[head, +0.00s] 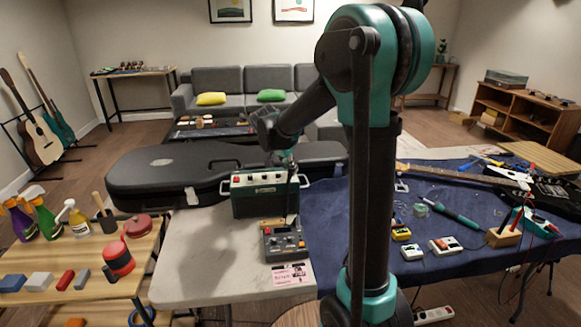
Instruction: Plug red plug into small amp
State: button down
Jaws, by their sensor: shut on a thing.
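The small amp (258,196) is a green box with a pale control strip and a red knob. It stands upright at the back of the grey table, left of my arm. My gripper (291,213) points down in front of the amp's right side, close to its front face. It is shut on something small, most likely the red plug. The plug itself is too small and too hidden to make out. I cannot tell whether it touches the amp.
A dark pedal unit (284,246) and a pink card (289,275) lie in front of the amp. A black guitar case (165,174) is behind. At right, a blue-covered table (330,215) holds pedals and a guitar. The grey table's left part (195,240) is clear.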

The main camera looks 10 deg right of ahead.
jog(key=c, duration=1.1)
grip_release()
jog(key=shift+r, duration=0.1)
notch_tip(320, 180, up, 8)
dwell(0.4)
jog(key=s+d+f+n+y, duration=0.1)
jog(key=s+f+n, duration=0.2)
jog(key=s+f, duration=0.3)
jog(key=s+d+f+n+y, duration=0.1)
jog(key=s+f, duration=0.5)
jog(key=s, duration=0.7)
jog(key=s+d+f+n+y, duration=0.2)
jog(key=s+f+n, duration=0.3)
jog(key=s, duration=0.5)
jog(key=shift+s+d+f, duration=0.15)
jog(key=shift+f, duration=0.35)
jog(key=shift+s+d+f, duration=0.1)
jog(key=shift+d+f, duration=0.05)
jog(key=shift+f, duration=0.35)
